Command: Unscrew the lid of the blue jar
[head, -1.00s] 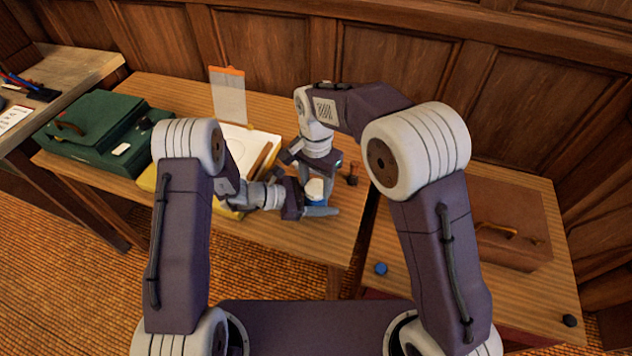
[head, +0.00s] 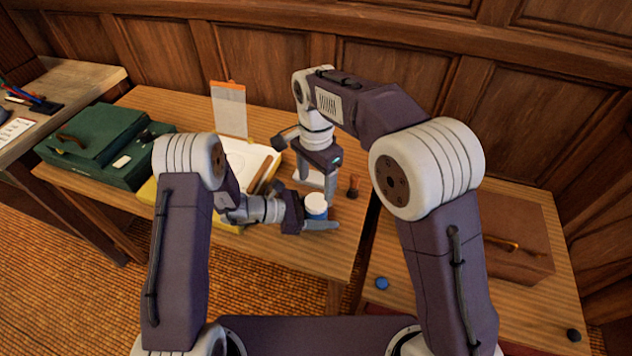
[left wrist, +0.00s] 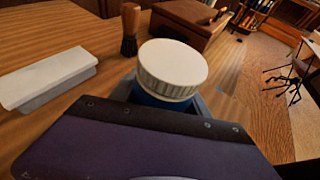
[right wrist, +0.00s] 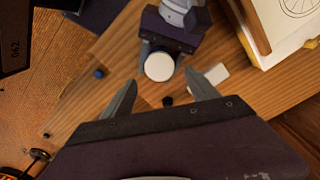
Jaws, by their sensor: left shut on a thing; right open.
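The blue jar (head: 316,215) stands upright near the front of the middle board, with its white ribbed lid (head: 316,200) on top. The lid also shows in the left wrist view (left wrist: 172,68), with a little of the blue body (left wrist: 150,98) below it. My left gripper (head: 318,222) is shut on the jar's body from the side. My right gripper (right wrist: 161,78) is open and empty, pointing down behind the jar in the head view. In the right wrist view the lid (right wrist: 159,66) lies beyond its fingertips, apart from them.
A dark brush with a wooden handle (head: 353,187) stands right of the jar. A white block (left wrist: 45,78) lies nearby. A yellow-edged drawing pad (head: 240,160) and green case (head: 95,140) are left. A brown case (head: 512,240) and blue knob (head: 382,283) are on the right board.

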